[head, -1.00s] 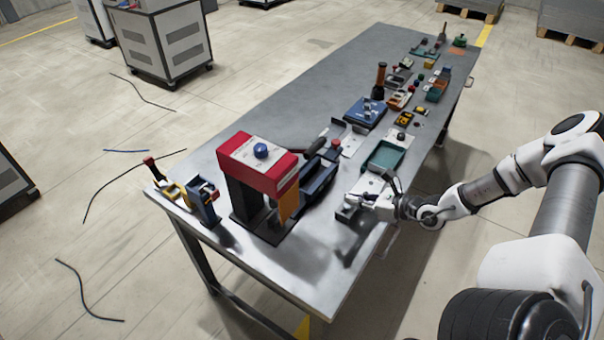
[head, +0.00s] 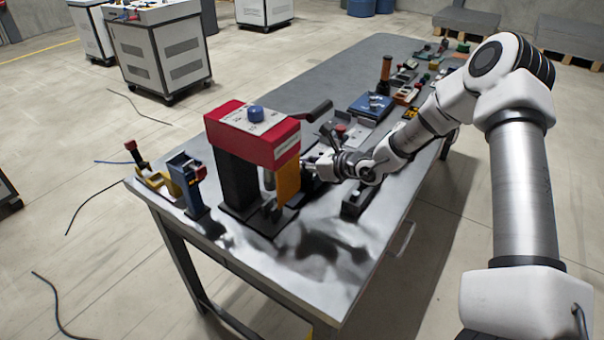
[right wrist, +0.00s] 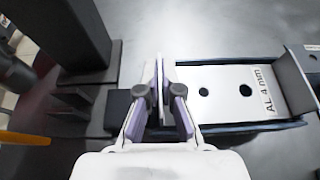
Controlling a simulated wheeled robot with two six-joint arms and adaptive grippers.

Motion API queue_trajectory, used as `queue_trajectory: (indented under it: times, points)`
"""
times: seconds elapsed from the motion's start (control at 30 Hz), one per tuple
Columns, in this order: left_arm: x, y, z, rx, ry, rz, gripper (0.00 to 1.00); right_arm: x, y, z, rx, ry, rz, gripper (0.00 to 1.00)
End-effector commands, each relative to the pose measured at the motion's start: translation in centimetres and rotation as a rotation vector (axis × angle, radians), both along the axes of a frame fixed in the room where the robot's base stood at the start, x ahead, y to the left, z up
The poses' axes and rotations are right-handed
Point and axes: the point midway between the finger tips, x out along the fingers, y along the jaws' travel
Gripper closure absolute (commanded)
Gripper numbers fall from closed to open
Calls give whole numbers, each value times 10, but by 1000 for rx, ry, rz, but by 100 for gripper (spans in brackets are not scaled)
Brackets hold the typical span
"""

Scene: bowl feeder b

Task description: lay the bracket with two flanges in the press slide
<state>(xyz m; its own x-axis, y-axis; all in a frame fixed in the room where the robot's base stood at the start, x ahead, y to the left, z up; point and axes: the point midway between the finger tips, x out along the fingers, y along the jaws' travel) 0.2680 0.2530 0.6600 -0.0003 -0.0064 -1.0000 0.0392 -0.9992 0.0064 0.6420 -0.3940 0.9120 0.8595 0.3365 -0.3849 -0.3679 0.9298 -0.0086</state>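The bracket (right wrist: 225,92) is a pale metal plate with two round holes and the marking "AL 4 mm". In the right wrist view it lies within the dark-edged press slide (right wrist: 240,127), with one flange (right wrist: 297,82) standing at its right end. My right gripper (right wrist: 161,72) is at the bracket's left end, its fingers close together around what looks like the other flange, seen edge-on. In the head view my right gripper (head: 312,168) is beside the red press (head: 255,135), which hides most of the slide. My left gripper is not in view.
The press column (right wrist: 80,35) and base stand just left of the fingers in the wrist view. A long dark block (head: 360,199) lies right of the press. Blue and yellow holders (head: 187,180) stand at the table's left corner. The front tabletop (head: 320,265) is clear.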

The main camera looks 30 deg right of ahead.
Motion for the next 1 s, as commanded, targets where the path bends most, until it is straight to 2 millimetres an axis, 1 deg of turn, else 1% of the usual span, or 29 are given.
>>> queue_trajectory:
  times: [0.03, 0.2, 0.37, 0.47, 0.73, 0.87, 0.9, 1.0]
  points:
    - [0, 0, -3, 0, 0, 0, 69, 0, 0, -3, -1, -3, 1, 100]
    - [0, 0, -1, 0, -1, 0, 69, 0, 0, -1, -1, -3, 1, 100]
    - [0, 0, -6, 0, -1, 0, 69, 0, 0, -7, -1, -3, 1, 100]
    - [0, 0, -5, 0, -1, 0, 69, 0, 0, -5, -1, -3, 1, 69]
    - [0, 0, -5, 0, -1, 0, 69, 0, 0, -5, -1, -3, 1, 69]
    - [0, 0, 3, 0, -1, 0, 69, 0, -1, 3, 0, -2, -1, 69]
    - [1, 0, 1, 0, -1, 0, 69, -5, -4, 3, 2, -3, -4, 69]
    - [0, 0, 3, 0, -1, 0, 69, -20, -10, 11, 6, -6, -7, 69]
